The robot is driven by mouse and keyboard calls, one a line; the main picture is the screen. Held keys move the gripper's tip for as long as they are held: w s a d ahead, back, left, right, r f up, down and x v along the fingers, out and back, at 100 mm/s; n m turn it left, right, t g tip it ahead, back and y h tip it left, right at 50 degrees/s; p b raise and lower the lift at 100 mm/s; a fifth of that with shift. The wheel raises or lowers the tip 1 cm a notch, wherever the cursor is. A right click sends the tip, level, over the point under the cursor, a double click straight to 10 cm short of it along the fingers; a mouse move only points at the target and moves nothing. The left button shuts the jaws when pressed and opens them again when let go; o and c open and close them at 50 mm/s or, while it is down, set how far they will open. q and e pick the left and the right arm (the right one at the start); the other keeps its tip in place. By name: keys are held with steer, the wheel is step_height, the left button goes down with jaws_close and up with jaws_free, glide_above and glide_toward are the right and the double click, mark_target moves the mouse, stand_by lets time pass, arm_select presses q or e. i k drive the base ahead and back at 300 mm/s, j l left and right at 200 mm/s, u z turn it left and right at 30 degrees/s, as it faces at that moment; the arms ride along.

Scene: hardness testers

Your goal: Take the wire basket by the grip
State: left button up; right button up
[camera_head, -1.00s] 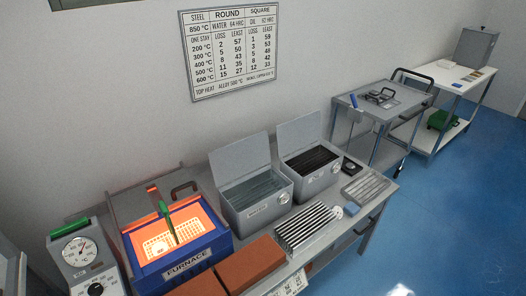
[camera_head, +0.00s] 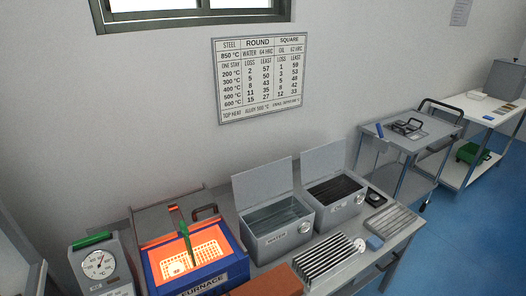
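The wire basket (camera_head: 208,257) sits inside the open, glowing blue furnace (camera_head: 228,270) at the lower left of the head view. The basket looks orange from the glow. Neither of my grippers shows in this view, and nothing touches the grip.
Right of the furnace stand two open-lidded tanks, one marked water (camera_head: 277,239) and a dark-filled one (camera_head: 335,203). A ribbed rack (camera_head: 330,258) and brick-coloured block (camera_head: 268,281) lie in front. A dial instrument (camera_head: 100,265) stands left. A trolley (camera_head: 408,135) stands farther right.

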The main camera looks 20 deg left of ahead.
mark_target(185, 232)
steer(key=u, duration=1.3)
